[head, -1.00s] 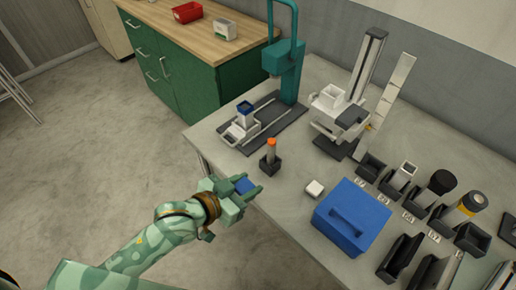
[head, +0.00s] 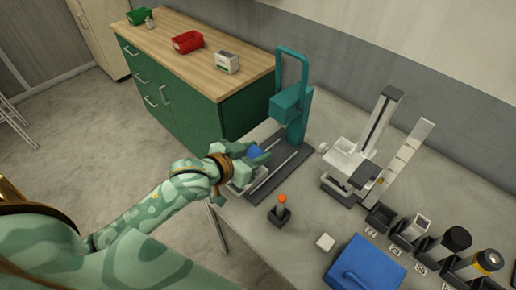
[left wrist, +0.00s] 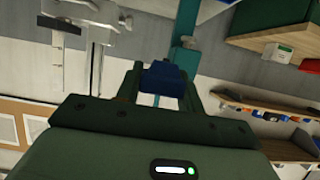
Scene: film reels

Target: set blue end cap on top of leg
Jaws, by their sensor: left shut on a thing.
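The blue end cap (head: 256,152) is between the fingers of my left gripper (head: 259,154), which is shut on it. In the left wrist view the cap (left wrist: 162,82) sits between the two dark fingers (left wrist: 163,92). The gripper is over the white clamp (head: 240,178) on the dark base of the teal press (head: 292,105). The leg stood in this clamp with blue at its top in the earlier head view; my gripper hides it now. I cannot tell whether the cap touches it. My right gripper is not in view.
A small dark holder with an orange-tipped post (head: 281,209) stands in front of the press. A white block (head: 325,242) and a blue box (head: 367,268) lie nearer. A white slide fixture (head: 350,160) and several dark holders stand to the right. A green cabinet (head: 180,85) is behind.

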